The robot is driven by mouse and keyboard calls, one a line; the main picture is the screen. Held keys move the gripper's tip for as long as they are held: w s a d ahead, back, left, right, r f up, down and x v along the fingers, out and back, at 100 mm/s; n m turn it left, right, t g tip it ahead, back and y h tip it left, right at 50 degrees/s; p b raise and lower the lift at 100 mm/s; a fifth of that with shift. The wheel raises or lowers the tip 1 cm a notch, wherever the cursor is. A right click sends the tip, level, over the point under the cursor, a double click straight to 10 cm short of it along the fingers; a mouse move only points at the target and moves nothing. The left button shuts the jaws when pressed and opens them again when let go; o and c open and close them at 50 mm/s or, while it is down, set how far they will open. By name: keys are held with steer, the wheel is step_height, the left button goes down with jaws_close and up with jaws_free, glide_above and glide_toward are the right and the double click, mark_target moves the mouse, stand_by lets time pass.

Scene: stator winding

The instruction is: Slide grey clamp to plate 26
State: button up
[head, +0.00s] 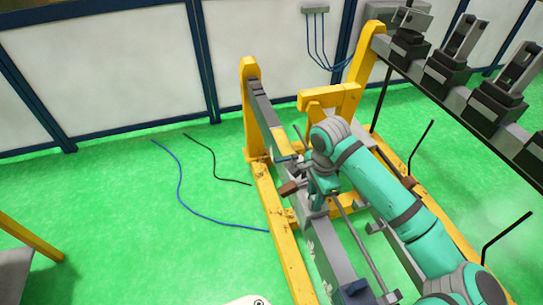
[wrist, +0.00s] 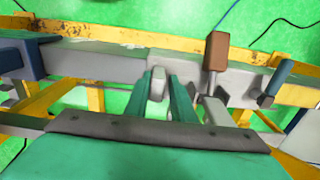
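A long grey beam (wrist: 100,62) runs across the wrist view and lies along the yellow frame in the head view (head: 325,262). My gripper (wrist: 159,80) is at the beam, with its teal fingertips close on both sides of a rounded grey upright piece (wrist: 157,86), seemingly the grey clamp's handle. The fingers appear to touch it, and they hide its lower part. In the head view my gripper (head: 322,188) is over the beam, and the clamp cannot be made out there. No plate number is readable, so I cannot tell which is plate 26.
A brown block (wrist: 217,50) on a grey stem stands just right of my fingers; it also shows in the head view (head: 290,187). A blue-handled part (wrist: 277,82) is farther right. Yellow frame posts (head: 250,85) rise at the back. Dark fixtures (head: 445,72) line the right.

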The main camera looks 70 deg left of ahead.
steer(key=shift+w+a, duration=0.2)
steer(key=shift+a, duration=2.5)
steer(key=shift+w+a, duration=0.2)
steer(key=shift+a, duration=2.45)
steer(key=shift+w+a, duration=0.2)
steer(key=shift+a, duration=2.5)
steer(key=shift+w+a, duration=0.2)
steer(key=shift+a, duration=1.95)
steer(key=shift+w+a, duration=0.15)
steer(key=shift+a, duration=2)
steer(key=shift+w+a, duration=0.2)
steer(key=shift+a, duration=2.4)
steer(key=shift+d, duration=0.2)
steer(key=shift+o, duration=1.4)
